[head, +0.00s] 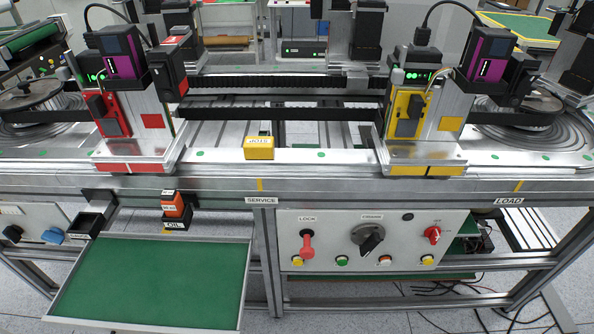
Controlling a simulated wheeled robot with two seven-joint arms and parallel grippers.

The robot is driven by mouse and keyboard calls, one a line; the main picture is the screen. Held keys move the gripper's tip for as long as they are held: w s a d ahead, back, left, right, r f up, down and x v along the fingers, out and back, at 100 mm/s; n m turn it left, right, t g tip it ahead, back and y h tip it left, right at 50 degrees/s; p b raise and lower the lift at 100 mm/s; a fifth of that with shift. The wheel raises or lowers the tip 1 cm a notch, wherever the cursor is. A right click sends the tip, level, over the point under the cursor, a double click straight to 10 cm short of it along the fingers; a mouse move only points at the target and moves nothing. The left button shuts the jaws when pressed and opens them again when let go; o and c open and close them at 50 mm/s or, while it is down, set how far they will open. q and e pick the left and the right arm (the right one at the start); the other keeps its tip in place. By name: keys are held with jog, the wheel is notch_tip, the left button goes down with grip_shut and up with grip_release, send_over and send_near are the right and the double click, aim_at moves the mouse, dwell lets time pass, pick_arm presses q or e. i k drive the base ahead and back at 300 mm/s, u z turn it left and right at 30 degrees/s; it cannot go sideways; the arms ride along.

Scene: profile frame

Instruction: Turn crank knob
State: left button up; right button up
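A large dark crank knob (371,239) sits on a round grey plate on the front of a light grey control panel (330,262), below the frame's front rail. A small label stands above the knob, too small to read surely. The knob's grip looks slanted, and nothing touches it. Neither of my grippers is in view.
A red lever (307,243) under a LOCK label is left of the knob, a red rotary switch (432,235) right. Several small buttons line the panel's bottom. A green-lined drawer (150,280) juts out at left. Cables (480,308) lie at lower right.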

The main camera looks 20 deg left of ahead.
aim_at(368, 236)
jog(key=u, duration=0.3)
jog(key=k, duration=0.45)
jog(key=u, duration=0.75)
